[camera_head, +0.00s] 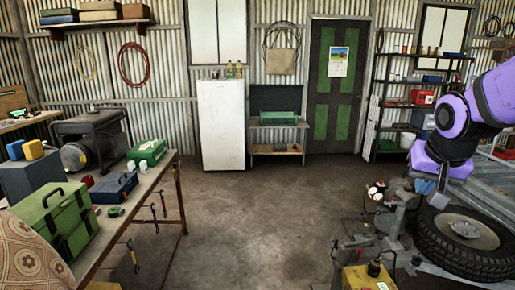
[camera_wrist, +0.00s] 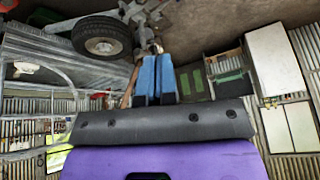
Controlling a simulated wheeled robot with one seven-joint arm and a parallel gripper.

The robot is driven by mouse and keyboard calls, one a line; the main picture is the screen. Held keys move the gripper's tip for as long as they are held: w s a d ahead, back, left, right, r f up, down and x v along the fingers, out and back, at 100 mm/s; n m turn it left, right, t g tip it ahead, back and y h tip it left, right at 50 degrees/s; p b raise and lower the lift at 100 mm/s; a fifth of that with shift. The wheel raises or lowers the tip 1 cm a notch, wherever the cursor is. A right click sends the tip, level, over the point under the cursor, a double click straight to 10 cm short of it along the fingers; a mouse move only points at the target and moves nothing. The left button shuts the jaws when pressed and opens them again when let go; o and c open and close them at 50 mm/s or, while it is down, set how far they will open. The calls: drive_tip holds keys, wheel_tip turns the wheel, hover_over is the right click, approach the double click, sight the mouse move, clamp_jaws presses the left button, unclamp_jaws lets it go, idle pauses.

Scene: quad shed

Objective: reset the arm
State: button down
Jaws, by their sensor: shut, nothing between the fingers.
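My purple arm (camera_head: 455,130) reaches in from the right side of the head view. My gripper (camera_head: 425,187) hangs at its end, pointing down, with small blue fingers partly showing above the area of the tyre and machine parts. In the wrist view my gripper (camera_wrist: 154,98) shows two blue fingers side by side, pressed together with nothing between them. The wrist view is tilted, with the room appearing upside down.
A tyre (camera_head: 465,240) lies just below and right of my gripper. A shelf rack (camera_head: 372,110) stands behind. A workbench (camera_head: 150,190) with toolboxes runs along the left. The middle floor (camera_head: 255,210) is clear up to the white fridge (camera_head: 221,125) and green door (camera_head: 333,85).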

drive_tip(key=s+a+r+n, duration=0.2)
drive_tip(key=s, duration=0.6)
drive_tip(key=s+a+r+n+y, duration=0.1)
drive_tip(key=s+r+n, duration=0.1)
drive_tip(key=s, duration=0.6)
drive_tip(key=shift+s+a+r, duration=0.3)
drive_tip(key=shift+a+r, duration=0.1)
drive_tip(key=shift+r, duration=0.25)
